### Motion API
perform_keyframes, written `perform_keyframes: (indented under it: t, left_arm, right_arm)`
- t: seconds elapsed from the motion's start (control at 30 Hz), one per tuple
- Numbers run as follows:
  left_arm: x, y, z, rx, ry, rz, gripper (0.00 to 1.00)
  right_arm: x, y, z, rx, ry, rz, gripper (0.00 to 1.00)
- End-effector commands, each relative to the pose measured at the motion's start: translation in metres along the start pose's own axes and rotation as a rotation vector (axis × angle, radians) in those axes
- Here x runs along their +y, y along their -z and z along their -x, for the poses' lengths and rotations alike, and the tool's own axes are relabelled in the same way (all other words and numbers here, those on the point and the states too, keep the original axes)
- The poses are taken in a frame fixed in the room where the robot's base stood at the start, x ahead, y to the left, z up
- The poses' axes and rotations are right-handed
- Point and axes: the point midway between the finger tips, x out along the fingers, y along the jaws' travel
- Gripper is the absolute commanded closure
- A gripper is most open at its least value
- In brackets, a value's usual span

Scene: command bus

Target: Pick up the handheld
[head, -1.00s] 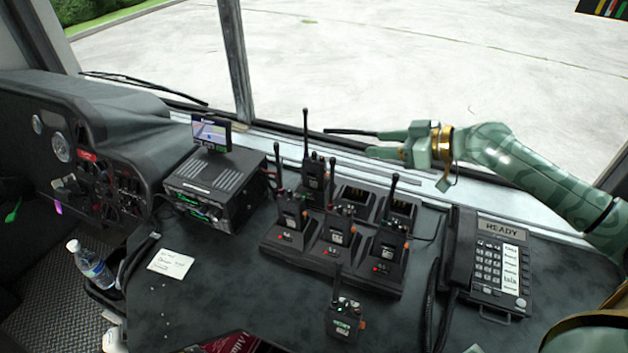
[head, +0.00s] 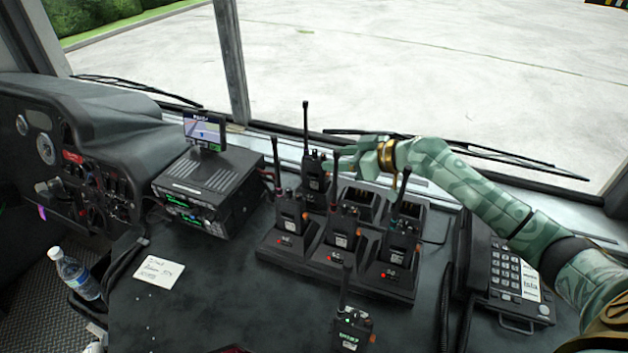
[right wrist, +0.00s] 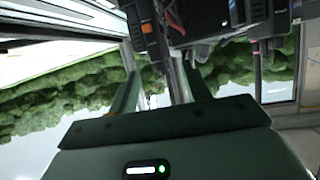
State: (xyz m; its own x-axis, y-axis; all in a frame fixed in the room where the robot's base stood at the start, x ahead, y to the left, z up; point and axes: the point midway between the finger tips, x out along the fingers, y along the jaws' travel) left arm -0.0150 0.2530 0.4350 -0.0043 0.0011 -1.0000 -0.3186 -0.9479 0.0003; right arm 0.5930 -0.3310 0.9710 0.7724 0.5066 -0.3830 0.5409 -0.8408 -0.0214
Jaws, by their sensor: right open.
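Several black handheld radios with upright antennas stand in a black charger (head: 338,268). One handheld (head: 313,172) stands at the back left of it, and others stand along its front row. Another handheld (head: 352,330), with a green-lit screen, stands on the console in front of the charger. My right gripper (head: 338,163) is open, its fingers pointing left close to the back handheld; contact cannot be told. The right wrist view shows the two green fingers (right wrist: 160,85) apart, with a dark device with an orange mark (right wrist: 150,35) beyond them. My left gripper is not in view.
A radio unit (head: 208,185) with a small screen (head: 205,130) stands left of the charger. A desk phone (head: 505,275) sits at the right under my right arm. A paper note (head: 160,272) lies on the console; a water bottle (head: 75,272) stands at far left. The windscreen is behind.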

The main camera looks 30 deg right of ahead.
Motion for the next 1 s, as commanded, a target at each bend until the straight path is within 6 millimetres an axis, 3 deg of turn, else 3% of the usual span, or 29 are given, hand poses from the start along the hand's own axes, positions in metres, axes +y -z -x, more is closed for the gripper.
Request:
perform_keyframes:
  t: [0.33, 0.6, 0.63, 0.8, 1.0]
  left_arm:
    - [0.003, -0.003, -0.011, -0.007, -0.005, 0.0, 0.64]
    - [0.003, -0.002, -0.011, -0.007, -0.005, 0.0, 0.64]
    - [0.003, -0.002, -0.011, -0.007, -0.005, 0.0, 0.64]
    - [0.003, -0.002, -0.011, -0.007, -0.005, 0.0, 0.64]
    - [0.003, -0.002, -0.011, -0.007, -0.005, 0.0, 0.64]
  right_arm:
    - [-0.002, 0.005, -0.048, 0.0, 0.001, -0.001, 0.52]
    - [-0.001, 0.007, -0.053, -0.001, -0.001, 0.0, 0.52]
    - [-0.001, 0.007, -0.052, -0.001, -0.001, 0.0, 0.55]
    - [-0.001, 0.007, -0.052, -0.001, -0.001, 0.0, 1.0]
    - [-0.001, 0.008, -0.052, 0.002, -0.002, -0.001, 1.0]
